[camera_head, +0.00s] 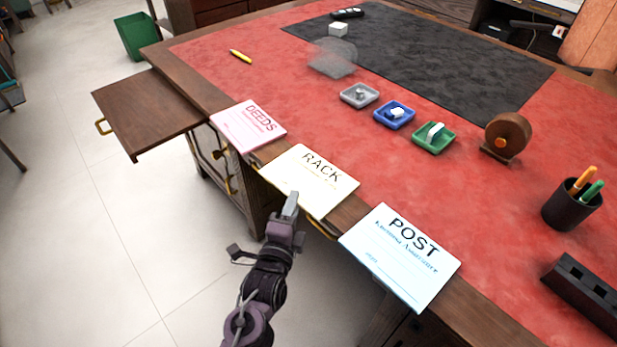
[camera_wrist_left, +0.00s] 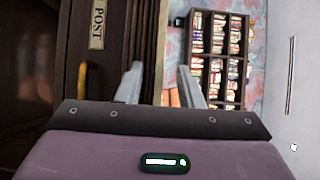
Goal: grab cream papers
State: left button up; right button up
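The cream papers (camera_head: 322,172), marked RACK, lie flat at the front edge of the desk, between a pink stack and a pale blue stack. My left gripper (camera_head: 291,204) is at their near edge, its fingertips overlapping that edge in the head view. My right gripper is not in view.
Pink DEEDS papers (camera_head: 249,126) lie to the left and pale blue POST papers (camera_head: 402,262) to the right. A wooden board (camera_head: 147,110) juts out at left. Small trays (camera_head: 434,148) and a pen cup (camera_head: 566,212) stand on the red desktop (camera_head: 430,180). The wrist view shows a POST label (camera_wrist_left: 98,24).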

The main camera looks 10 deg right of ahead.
pick_arm(q)
jog(key=shift+w, duration=0.3)
grip_shut()
jog(key=shift+r, duration=0.15)
